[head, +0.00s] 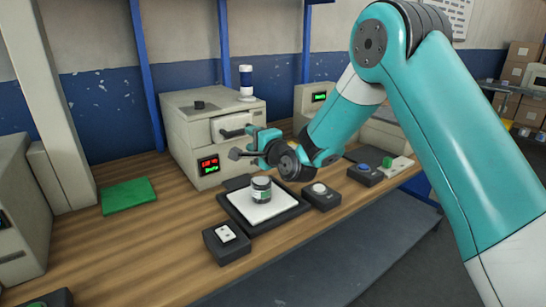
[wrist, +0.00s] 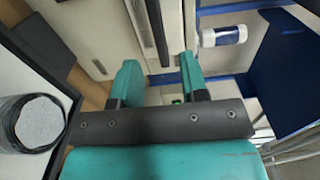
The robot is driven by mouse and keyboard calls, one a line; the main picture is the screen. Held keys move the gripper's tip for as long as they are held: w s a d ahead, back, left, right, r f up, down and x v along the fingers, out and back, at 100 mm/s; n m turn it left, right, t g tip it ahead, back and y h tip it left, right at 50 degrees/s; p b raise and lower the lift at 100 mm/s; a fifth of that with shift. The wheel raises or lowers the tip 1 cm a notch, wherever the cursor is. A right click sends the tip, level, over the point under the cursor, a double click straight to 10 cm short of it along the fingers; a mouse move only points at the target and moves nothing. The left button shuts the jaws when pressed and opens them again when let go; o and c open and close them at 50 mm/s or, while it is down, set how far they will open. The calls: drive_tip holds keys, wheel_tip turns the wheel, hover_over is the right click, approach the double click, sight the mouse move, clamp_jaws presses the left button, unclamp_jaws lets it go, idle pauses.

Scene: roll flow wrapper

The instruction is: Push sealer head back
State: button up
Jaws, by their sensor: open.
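The cream machine (head: 190,145) stands on the bench with a lit red and green display. A pale block on its front, which looks like the sealer head (head: 228,124), carries a dark bar handle (head: 234,133). My gripper (head: 246,144) is open in front of this block. In the wrist view my gripper (wrist: 159,68) has its two teal fingers apart, and the end of a dark bar (wrist: 157,32) shows between the fingertips. I see no grip on it, and cannot tell whether a finger touches it.
A jar (head: 261,189) with a pale lid stands on a white plate in a black tray (head: 236,217) below my gripper. Small dark button boxes (head: 322,197) sit around the tray. A green mat (head: 128,195) lies at left with bare wood around it. A blue-and-white beacon (head: 246,82) tops the machine.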

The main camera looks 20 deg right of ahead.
drive_tip(key=b+v, duration=0.4)
drive_tip(key=v, duration=0.5)
drive_tip(key=shift+s, duration=0.4)
drive_tip(key=shift+d, duration=0.1)
drive_tip(key=s+a+r+n+g+y+p, duration=0.4)
drive_tip(key=s+a+n+g, duration=0.65)
drive_tip(key=s+n, duration=0.35)
drive_tip(key=s+d+n+g+h+p, duration=0.1)
drive_tip(key=s+d+n+g+h, duration=0.1)
drive_tip(key=s, duration=0.7)
drive_tip(key=s+d+r+n+g+h+p, duration=0.1)
drive_tip(key=s+n+g, duration=0.4)
drive_tip(key=s, duration=0.5)
drive_tip(key=shift+s+d+r+n+h+p, duration=0.25)
drive_tip(key=shift+d+n+h+p, duration=0.35)
drive_tip(key=shift+h, duration=0.3)
